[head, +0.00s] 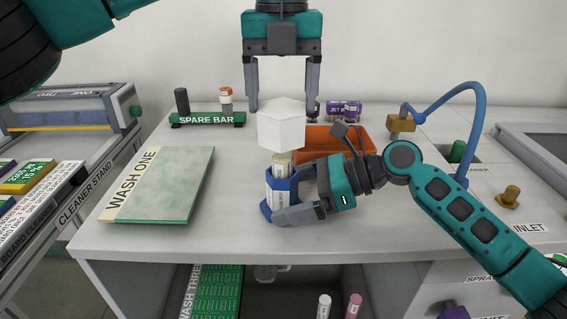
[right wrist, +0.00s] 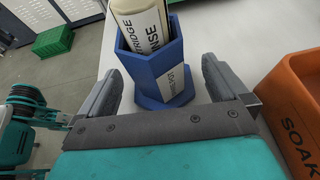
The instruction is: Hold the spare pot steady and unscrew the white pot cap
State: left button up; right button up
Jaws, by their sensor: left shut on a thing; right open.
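The blue hexagonal spare pot (head: 269,208) stands upright on the worktop, with a pale labelled cartridge (head: 281,188) in it. Both show in the right wrist view, the pot (right wrist: 150,70) and the cartridge (right wrist: 143,27). The white hexagonal cap (head: 282,126) is above the cartridge, between the fingers of my left gripper (head: 282,106), which is shut on it. The cap looks clear of the blue pot; any gap to the cartridge top is hard to judge. My right gripper (head: 293,195) is open, low beside the pot, its fingers either side of it.
An orange soak tray (head: 345,143) is close behind my right gripper. A blue hose (head: 478,120) arches at the right.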

jog(key=v, duration=1.2)
jog(key=shift+f, duration=0.1)
